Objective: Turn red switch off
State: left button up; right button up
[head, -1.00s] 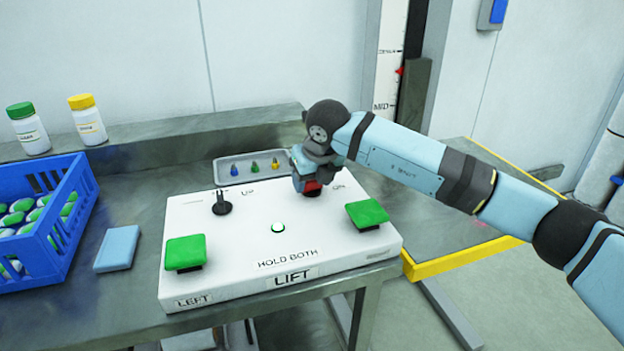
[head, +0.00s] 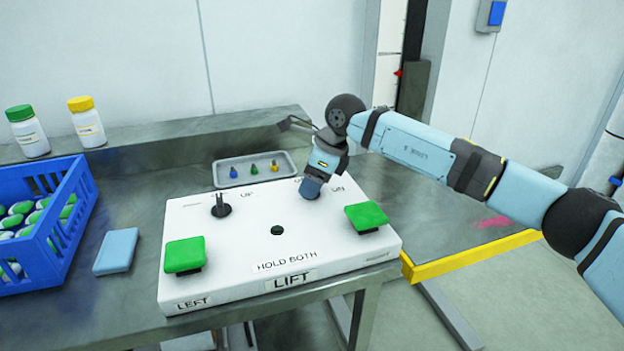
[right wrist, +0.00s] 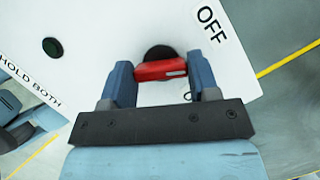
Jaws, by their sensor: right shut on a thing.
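The red switch (right wrist: 160,70) shows in the right wrist view on its round black base. My right gripper (right wrist: 160,88) is shut on it, with one blue finger at each side. The OFF label (right wrist: 211,23) is printed to the right of the switch in that view. In the head view my right gripper (head: 311,187) points down at the back right of the white control box (head: 225,285), and it hides the switch there. The lamp (head: 277,230) in the middle of the box is dark. My left gripper is not in view.
Green buttons stand at the left (head: 185,254) and right (head: 366,216) of the box, with a black lever (head: 221,206) behind. A grey tray (head: 225,181) lies behind the box. A blue crate (head: 40,255) and a blue block (head: 117,250) are to the left.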

jog(key=n+g, duration=0.2)
jog(key=n, duration=0.3)
jog(key=shift+w+n, duration=0.1)
jog(key=shift+n, duration=0.2)
dwell(0.4)
jog(key=o, duration=0.9)
jog(key=shift+r, duration=0.1)
jog(key=p+v, duration=0.2)
jog(key=v, duration=1.1)
jog(key=shift+w+r, duration=0.2)
jog(key=shift+r, duration=0.2)
